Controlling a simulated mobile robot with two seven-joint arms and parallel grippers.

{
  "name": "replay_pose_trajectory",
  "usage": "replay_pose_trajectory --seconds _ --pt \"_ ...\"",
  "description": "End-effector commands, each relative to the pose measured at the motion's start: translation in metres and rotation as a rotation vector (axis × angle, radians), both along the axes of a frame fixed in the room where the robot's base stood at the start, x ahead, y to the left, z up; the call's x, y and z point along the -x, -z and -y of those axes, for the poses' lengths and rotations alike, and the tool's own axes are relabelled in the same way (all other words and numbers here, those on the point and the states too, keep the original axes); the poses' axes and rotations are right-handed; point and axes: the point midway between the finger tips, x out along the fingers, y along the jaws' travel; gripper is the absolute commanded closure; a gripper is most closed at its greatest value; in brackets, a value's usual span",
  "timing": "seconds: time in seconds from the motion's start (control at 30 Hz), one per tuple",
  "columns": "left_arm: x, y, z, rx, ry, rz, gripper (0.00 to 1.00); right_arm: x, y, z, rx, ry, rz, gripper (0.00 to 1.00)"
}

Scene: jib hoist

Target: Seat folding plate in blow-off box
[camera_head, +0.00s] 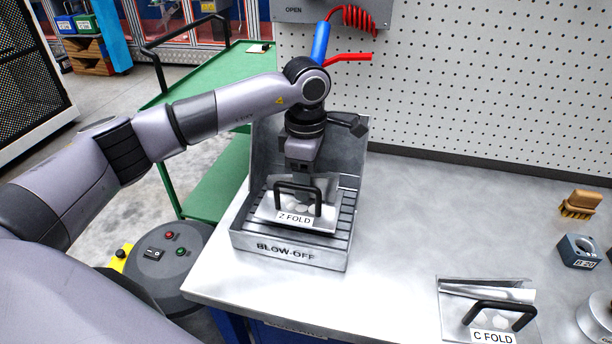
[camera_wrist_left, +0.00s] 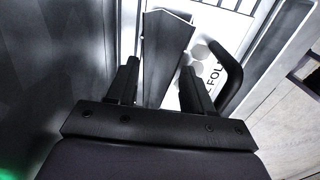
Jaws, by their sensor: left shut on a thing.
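The blow-off box (camera_head: 335,261) is a grey metal tray with a slatted floor and raised back walls, at the table's left side. The folding plate labelled Z FOLD (camera_head: 266,211) is inside it over the slats, with a black handle and an upright metal flange. My left gripper (camera_head: 301,170) reaches down from above, behind the handle. In the left wrist view its fingers (camera_wrist_left: 160,80) are shut on the flange (camera_wrist_left: 165,45) of this plate. I cannot tell whether the plate touches the slats. My right gripper is not in view.
A second plate labelled C FOLD (camera_head: 453,318) lies at the front right. A brush (camera_head: 581,203) and a blue-grey block (camera_head: 578,251) stand at the right. A blue air gun (camera_head: 321,42) with a red hose hangs behind my arm. The middle of the table is clear.

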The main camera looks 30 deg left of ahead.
Motion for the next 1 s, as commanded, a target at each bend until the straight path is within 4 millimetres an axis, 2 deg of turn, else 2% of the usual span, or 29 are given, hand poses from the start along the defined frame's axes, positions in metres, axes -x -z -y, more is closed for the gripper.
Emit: replay_pose_trajectory --seconds 0.87,0.9,0.97,1.0 --pt "0.000 0.011 0.000 0.000 0.000 0.002 1.00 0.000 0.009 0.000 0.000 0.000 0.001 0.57" --pt "0.000 0.011 0.000 0.000 0.000 0.002 0.42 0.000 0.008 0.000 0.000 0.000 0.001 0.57" --pt "0.000 0.011 0.000 0.001 0.000 0.001 0.23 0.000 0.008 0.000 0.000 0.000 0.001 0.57" --pt "0.000 0.011 0.000 0.001 0.000 0.001 0.19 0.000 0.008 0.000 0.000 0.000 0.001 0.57"
